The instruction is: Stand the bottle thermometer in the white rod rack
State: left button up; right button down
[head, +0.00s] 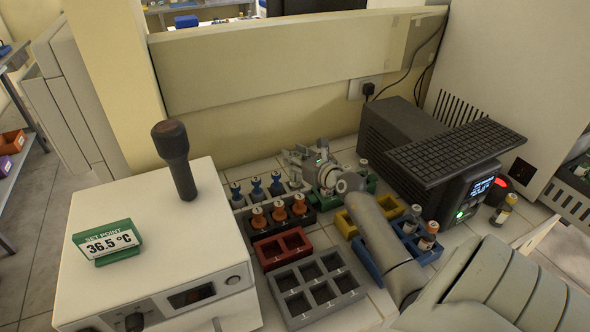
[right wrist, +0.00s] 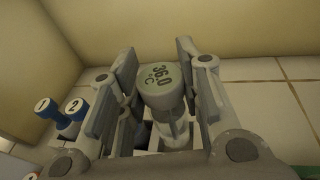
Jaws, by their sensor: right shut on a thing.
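In the head view my right gripper (head: 318,168) is at the back of the bench, just right of the blue-topped rods. The white rod rack (head: 239,204) is a low pale block behind the black rack, with several blue rods standing in it. My gripper is beside and partly over its right end. The thermometer's lower end is hidden. My left gripper is out of view.
A black rack (head: 291,226) with orange-topped rods, a red rack (head: 283,249) and a grey rack (head: 317,290) stand in front. A dark box-shaped instrument (head: 410,140) is right of my gripper. The incubator (head: 170,255) is at left, the wall behind.

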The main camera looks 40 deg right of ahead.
jog(key=f, duration=0.2)
jog(key=f+b, duration=0.1)
jog(key=shift+w+f, duration=0.2)
jog(key=shift+f, duration=0.4)
jog(key=c, duration=1.4)
grip_release()
jog(key=shift+f, duration=0.1)
jog(key=shift+c, duration=0.2)
jog(key=shift+o, duration=0.7)
jog(key=shift+s, duration=0.35)
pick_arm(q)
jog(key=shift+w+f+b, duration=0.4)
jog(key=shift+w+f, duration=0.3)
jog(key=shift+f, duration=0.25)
pick_arm(e)
jog(key=v, duration=1.1)
jog(key=shift+s+r, duration=0.2)
jog(key=shift+r, duration=0.15)
jog(key=shift+a, duration=0.1)
